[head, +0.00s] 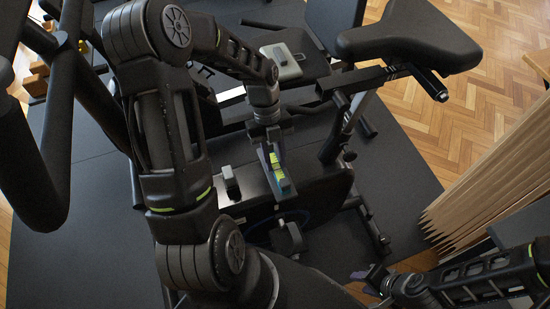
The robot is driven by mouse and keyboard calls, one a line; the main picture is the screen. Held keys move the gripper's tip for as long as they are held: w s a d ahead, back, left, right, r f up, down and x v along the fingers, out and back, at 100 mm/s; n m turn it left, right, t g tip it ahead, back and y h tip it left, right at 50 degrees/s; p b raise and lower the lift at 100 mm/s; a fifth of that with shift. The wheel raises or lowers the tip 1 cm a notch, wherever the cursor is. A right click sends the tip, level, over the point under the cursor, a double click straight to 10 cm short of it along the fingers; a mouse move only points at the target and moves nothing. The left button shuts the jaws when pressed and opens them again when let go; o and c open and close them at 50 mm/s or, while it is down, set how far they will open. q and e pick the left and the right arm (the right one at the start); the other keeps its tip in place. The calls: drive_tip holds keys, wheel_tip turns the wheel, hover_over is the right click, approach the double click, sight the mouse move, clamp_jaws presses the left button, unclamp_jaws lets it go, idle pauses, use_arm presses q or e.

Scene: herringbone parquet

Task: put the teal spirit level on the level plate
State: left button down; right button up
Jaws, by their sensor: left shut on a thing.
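My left gripper (268,147) reaches down over the middle of the exercise bike and is shut on the teal spirit level (284,186). The level shows yellow-green patches and a teal end, partly covered by the fingers. It is above or against the dark bike body; I cannot tell whether it touches. I cannot clearly make out the level plate. My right gripper (370,279) is at the lower right, low near the mat's edge, away from the level; its jaws are too small and dark to read.
The black exercise bike has a saddle (408,36) at the upper right. A grey boxy item (283,62) lies on a dark surface behind my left gripper. A dark mat (405,180) lies on herringbone parquet (480,95). A pleated wooden thing (490,190) stands at the right.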

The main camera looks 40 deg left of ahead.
use_arm(q)
drive_tip(key=shift+f, duration=0.3)
drive_tip(key=c, duration=1.1)
unclamp_jaws()
drive_tip(key=shift+o, duration=0.4)
drive_tip(key=shift+o, duration=1.3)
drive_tip(key=shift+r, duration=0.1)
wheel_tip(320, 180, up, 10)
drive_tip(key=p, duration=0.7)
drive_tip(key=shift+p, duration=0.4)
